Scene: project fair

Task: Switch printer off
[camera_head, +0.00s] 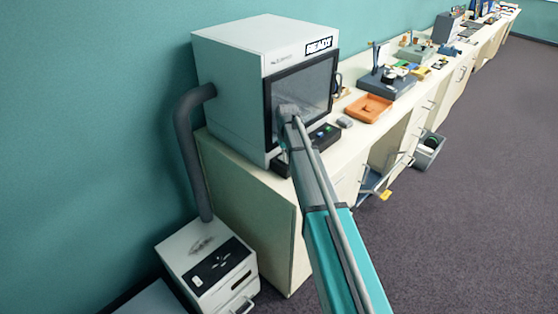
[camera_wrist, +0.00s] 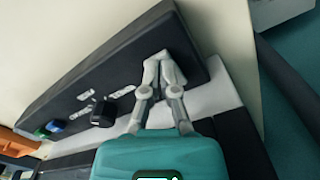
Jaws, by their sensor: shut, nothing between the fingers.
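The printer (camera_head: 232,80) is a white box with a dark glazed door and a READY label, standing on the near end of the counter. A dark control panel (camera_head: 325,135) lies along its front foot; in the wrist view the panel (camera_wrist: 100,65) carries a black knob (camera_wrist: 103,114), a green button (camera_wrist: 42,133), a blue button (camera_wrist: 55,125) and white labels. My gripper (camera_wrist: 161,60) is shut and empty, its tips over the panel's end away from the buttons. Whether the tips touch is unclear, and anything under them is hidden. In the head view my arm hides the gripper's tips.
A white floor unit (camera_head: 190,254) joins the printer by a thick grey hose (camera_head: 187,140). An orange tray (camera_head: 368,108), a small grey object (camera_head: 345,122) and other devices stand further along the counter. The carpet at right is clear.

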